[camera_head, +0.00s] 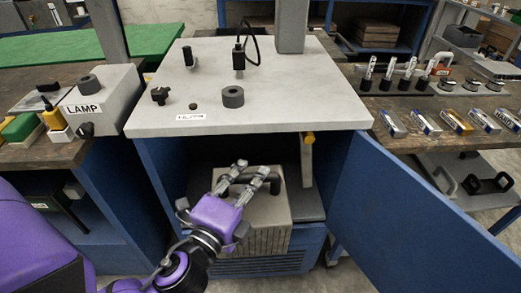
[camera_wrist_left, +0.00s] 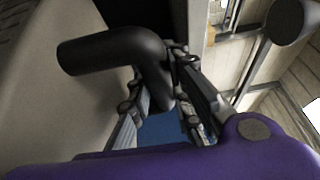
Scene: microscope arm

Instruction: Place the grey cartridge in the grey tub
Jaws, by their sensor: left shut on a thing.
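A grey, box-shaped body with a ribbed front, which looks like the grey cartridge (camera_head: 266,212), is at the opening of the blue cabinet. It has a bent black handle on top. My left gripper (camera_head: 254,170) reaches in from the lower left with its fingers shut on this handle. In the left wrist view the black handle (camera_wrist_left: 112,50) passes between the fingers (camera_wrist_left: 165,95). The pale cartridge side (camera_wrist_left: 60,115) shows at the left there. The hand hides part of the cartridge. I cannot clearly identify a grey tub. My right gripper is not in view.
The grey cabinet top (camera_head: 290,75) overhangs the opening. The blue door (camera_head: 415,215) stands open at the right. A yellow-tipped lever (camera_head: 307,155) hangs beside the cartridge. A lamp box (camera_head: 103,98) stands left; vials and small boxes (camera_head: 425,122) stand on the right bench.

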